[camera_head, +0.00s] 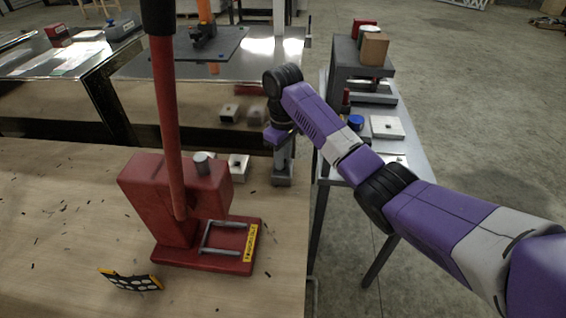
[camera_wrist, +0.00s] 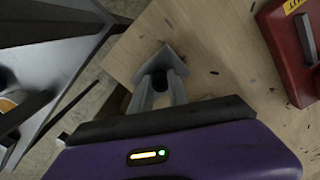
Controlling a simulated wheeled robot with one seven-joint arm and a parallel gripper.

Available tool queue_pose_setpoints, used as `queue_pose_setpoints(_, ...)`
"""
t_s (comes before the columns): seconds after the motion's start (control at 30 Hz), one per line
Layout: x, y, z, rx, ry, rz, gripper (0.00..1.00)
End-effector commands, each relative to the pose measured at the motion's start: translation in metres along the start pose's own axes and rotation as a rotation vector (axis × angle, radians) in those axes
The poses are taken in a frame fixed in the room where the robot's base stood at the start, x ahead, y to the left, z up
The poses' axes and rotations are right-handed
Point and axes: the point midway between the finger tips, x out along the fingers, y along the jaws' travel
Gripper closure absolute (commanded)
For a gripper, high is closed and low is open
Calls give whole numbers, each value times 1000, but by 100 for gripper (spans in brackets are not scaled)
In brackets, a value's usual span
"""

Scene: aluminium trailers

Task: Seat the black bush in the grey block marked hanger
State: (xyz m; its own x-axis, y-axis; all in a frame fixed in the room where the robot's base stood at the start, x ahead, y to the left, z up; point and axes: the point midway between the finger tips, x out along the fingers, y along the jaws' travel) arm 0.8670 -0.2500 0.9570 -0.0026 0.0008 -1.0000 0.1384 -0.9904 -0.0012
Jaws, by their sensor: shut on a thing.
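My gripper (camera_head: 284,158) points down at the right edge of the wooden bench. In the wrist view its two grey fingers (camera_wrist: 161,86) are shut on the small black bush (camera_wrist: 160,80). A grey block (camera_wrist: 163,60) lies just past the fingertips in the wrist view. In the head view the grey block (camera_head: 282,179) is at the bench edge, directly under the gripper. No marking on the block can be read. The bush is hidden in the head view, and I cannot tell whether it touches the block.
A red press (camera_head: 175,200) with a tall lever stands left of the gripper. A pale block (camera_head: 238,167) sits between them. A metal side table (camera_head: 415,155) with several objects stands to the right, beyond a floor gap.

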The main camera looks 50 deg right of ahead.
Motion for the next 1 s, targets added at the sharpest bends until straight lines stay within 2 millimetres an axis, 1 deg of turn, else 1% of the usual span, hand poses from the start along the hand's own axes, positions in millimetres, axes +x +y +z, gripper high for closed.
queue_pose_setpoints(0.03, 5, 0, 0, 1, -1, 0, 100)
queue_pose_setpoints(0.13, 13, 0, 0, 0, 0, 1, 100)
queue_pose_setpoints(0.43, 19, 0, 1, 1, -2, 0, 100)
queue_pose_setpoints(0.83, 33, 0, 2, 2, -5, 3, 100)
queue_pose_setpoints(0.97, 34, 0, 2, 1, -6, 4, 100)
queue_pose_setpoints(1.0, 34, 0, 2, 1, -6, 4, 71)
